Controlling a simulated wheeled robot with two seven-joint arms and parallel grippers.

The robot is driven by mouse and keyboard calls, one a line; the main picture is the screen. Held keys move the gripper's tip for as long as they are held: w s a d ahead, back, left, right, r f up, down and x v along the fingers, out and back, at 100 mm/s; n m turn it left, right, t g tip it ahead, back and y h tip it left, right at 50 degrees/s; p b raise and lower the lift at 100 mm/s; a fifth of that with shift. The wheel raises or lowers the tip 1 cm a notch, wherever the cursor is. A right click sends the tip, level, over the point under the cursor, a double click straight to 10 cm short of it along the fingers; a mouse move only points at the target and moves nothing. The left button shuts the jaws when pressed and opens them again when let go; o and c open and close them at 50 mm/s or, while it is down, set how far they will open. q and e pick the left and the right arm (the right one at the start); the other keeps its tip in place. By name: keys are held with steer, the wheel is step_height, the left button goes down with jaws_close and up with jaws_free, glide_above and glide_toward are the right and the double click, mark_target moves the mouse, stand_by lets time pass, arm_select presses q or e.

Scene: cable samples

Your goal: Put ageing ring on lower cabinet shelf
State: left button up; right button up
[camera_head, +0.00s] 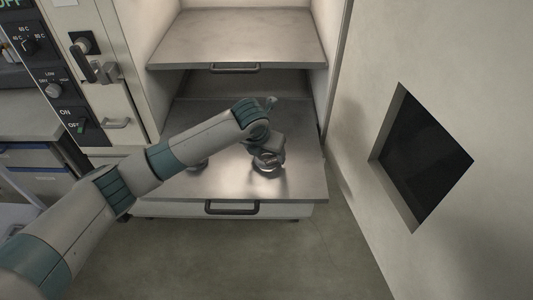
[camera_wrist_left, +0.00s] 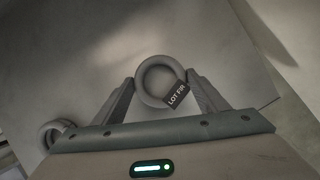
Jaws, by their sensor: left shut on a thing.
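The ageing ring, a grey ring with a dark tag reading "LOT FIR" (camera_wrist_left: 140,82), is between the two fingers of my left gripper (camera_wrist_left: 162,88) in the left wrist view. The fingers are shut on its sides. In the head view my left gripper (camera_head: 267,165) points down over the front right part of the pulled-out lower cabinet shelf (camera_head: 235,188). The ring is mostly hidden there by the hand; I cannot tell whether it touches the shelf. My right gripper is out of view.
A second ring (camera_wrist_left: 46,132) lies left of the gripper, partly cut off by it; in the head view it is mostly behind my arm. An upper shelf (camera_head: 235,38) sits above. The open door with a dark window (camera_head: 425,155) stands at right. The control panel (camera_head: 55,80) is at left.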

arm_select(q)
steer(key=shift+f, duration=0.3)
steer(key=o, duration=1.1)
steer(key=shift+s+a+r, duration=0.15)
steer(key=shift+r, duration=0.5)
steer(key=v, duration=1)
steer(key=shift+s+r+b, duration=0.25)
steer(key=shift+b, duration=0.15)
